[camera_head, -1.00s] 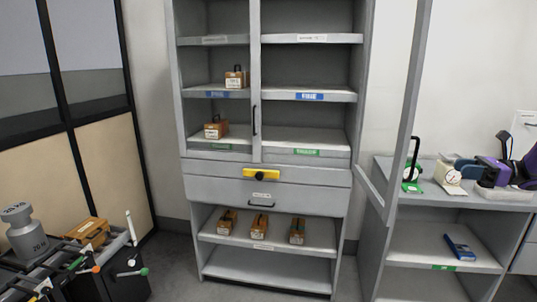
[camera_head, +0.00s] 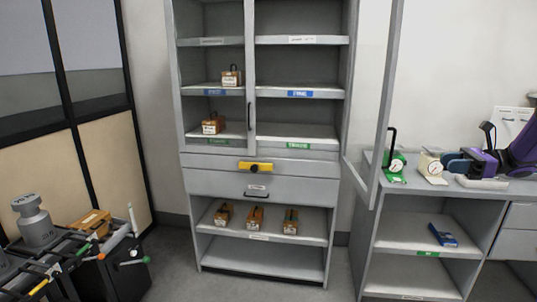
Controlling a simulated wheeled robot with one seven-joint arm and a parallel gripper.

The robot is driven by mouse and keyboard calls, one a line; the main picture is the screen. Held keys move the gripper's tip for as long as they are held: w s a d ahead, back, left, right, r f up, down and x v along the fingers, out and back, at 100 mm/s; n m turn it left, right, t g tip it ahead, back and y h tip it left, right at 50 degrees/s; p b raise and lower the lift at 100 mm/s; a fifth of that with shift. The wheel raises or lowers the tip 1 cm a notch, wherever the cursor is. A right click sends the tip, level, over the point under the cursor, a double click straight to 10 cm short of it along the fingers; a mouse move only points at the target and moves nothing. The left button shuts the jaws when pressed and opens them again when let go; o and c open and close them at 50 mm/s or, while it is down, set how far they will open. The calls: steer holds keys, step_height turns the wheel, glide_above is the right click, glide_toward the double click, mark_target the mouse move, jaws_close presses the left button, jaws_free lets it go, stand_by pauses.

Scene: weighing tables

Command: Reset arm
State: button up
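A purple and black jointed device (camera_head: 518,158) is at the right edge, above or on the counter, and is cut off by the frame. I cannot tell whether it is part of my arm. The task names no other object.
A tall grey cabinet (camera_head: 262,187) stands ahead, its glass door (camera_head: 384,110) open to the right. Boxed weights (camera_head: 255,217) sit on its shelves. A green gauge (camera_head: 397,165) and white dial (camera_head: 432,168) stand on the right counter. A steel weight (camera_head: 36,228) is lower left. Little floor shows.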

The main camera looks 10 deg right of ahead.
steer(key=s+a+r+n+g+h, duration=0.2)
steer(key=s+a+n, duration=0.1)
steer(key=a, duration=0.4)
steer(key=s+a+r+n+g+h, duration=0.1)
steer(key=s+a+r+n+h, duration=0.2)
steer(key=a, duration=0.4)
steer(key=s+a+r+n+g+h, duration=0.2)
steer(key=s+a, duration=0.2)
steer(key=a, duration=0.2)
steer(key=s+a+n+t+h, duration=0.2)
steer(key=s+n, duration=0.4)
steer(key=s, duration=0.3)
steer(key=s+a+n+t+h, duration=0.3)
steer(key=s+a+n+h, duration=0.2)
steer(key=s, duration=0.5)
steer(key=shift+s+a+r+n+h, duration=0.15)
steer(key=shift+a+n+h, duration=0.1)
steer(key=shift+n+h, duration=0.8)
